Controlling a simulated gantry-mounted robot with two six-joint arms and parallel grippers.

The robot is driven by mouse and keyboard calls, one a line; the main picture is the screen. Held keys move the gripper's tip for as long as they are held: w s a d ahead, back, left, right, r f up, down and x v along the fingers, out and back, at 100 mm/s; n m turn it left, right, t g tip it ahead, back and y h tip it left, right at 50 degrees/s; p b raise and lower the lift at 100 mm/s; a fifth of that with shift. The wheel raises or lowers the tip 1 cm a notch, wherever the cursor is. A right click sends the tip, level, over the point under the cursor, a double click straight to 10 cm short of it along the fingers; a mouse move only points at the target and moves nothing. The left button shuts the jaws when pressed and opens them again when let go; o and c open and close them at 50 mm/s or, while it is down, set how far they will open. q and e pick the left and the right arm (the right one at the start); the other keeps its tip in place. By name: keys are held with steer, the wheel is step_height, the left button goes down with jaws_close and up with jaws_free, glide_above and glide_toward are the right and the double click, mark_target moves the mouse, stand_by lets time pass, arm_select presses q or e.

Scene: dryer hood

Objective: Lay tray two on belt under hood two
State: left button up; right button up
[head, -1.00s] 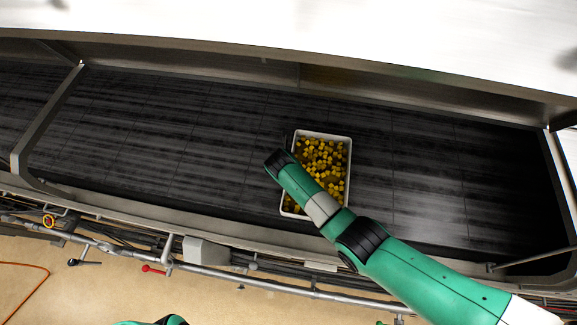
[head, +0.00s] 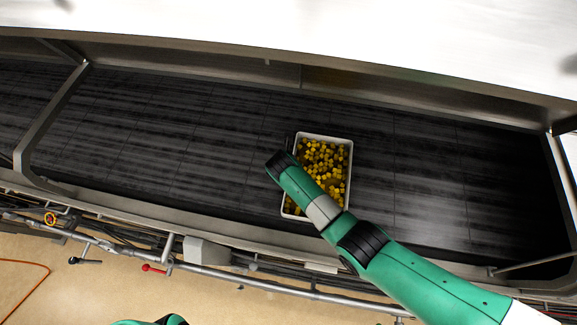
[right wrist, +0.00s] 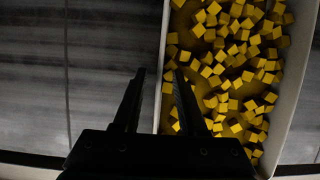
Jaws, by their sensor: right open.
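A white tray (head: 325,137) full of small yellow cubes lies on the dark belt (head: 200,135) under the hood (head: 330,30). My right arm crosses in front of the tray's left and lower part. My right gripper is mostly hidden behind its wrist in the head view, at the tray's left side. In the right wrist view my right gripper (right wrist: 159,74) is open, with one finger on each side of the left wall of the tray (right wrist: 297,90). I cannot tell whether the fingers touch the wall. My left gripper is out of view.
The belt is bare left and right of the tray. A metal frame post (head: 52,115) stands at the left and another (head: 560,185) at the right. A metal rail (head: 140,215) runs along the belt's front edge. Pipes with a red-handled valve (head: 152,268) lie below it.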

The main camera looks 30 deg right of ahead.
steer(key=p+v, duration=0.3)
steer(key=v, duration=0.7)
steer(key=shift+r, duration=0.25)
steer(key=shift+a, duration=0.1)
